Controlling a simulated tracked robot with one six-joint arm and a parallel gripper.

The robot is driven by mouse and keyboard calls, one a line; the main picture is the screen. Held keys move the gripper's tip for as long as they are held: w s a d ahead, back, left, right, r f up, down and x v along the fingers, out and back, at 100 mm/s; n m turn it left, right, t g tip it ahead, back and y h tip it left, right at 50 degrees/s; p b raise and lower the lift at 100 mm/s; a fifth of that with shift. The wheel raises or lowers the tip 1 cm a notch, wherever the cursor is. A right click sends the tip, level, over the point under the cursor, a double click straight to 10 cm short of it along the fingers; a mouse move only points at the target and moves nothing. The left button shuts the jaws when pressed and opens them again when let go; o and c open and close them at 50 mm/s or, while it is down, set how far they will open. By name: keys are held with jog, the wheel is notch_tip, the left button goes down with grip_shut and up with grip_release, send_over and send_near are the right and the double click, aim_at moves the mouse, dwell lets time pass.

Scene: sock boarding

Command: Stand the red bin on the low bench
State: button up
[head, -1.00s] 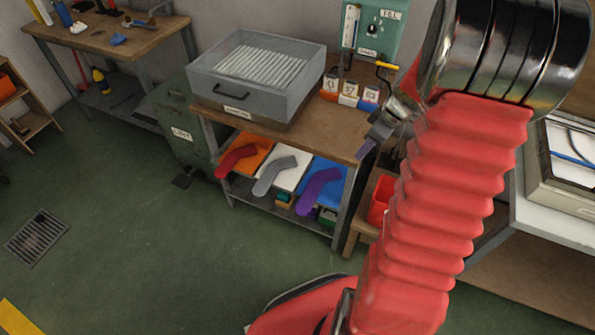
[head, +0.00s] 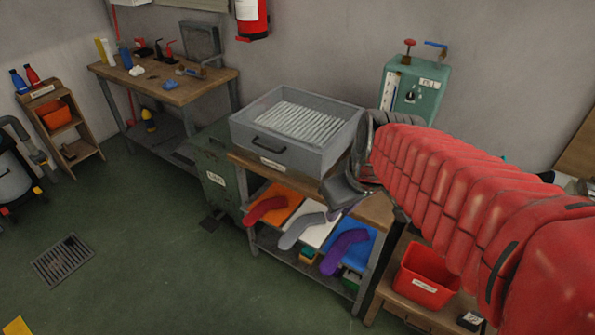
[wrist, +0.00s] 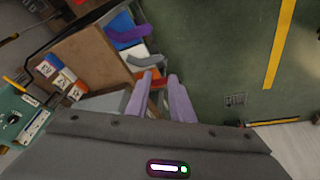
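The red bin (head: 428,277) is open-topped with a white label on its front. In the head view it stands upright on a low wooden bench (head: 395,303) at the lower right, just right of the worktable and below my arm. My gripper (wrist: 160,86) shows two pale purple fingers apart with nothing held between them. In the head view my gripper (head: 334,214) hangs over the worktable's front edge, above the shelf of coloured boards, left of the bin and apart from it. The fingers are partly hidden there by my wrist. I cannot make out the red bin in the wrist view.
A grey tray box (head: 297,130) stands on the worktable, above socks on orange, white and blue boards (head: 318,233). A small black box (head: 470,320) sits right of the bin. An orange bin (head: 54,115) stands on the left shelf.

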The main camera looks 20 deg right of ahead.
jog(key=s+a+r+m+t, duration=0.1)
jog(key=s+a+r+m, duration=0.1)
jog(key=s+a, duration=0.3)
jog(key=s+r, duration=0.1)
jog(key=s, duration=0.1)
jog(key=shift+s+a, duration=0.35)
jog(key=shift+a, duration=0.05)
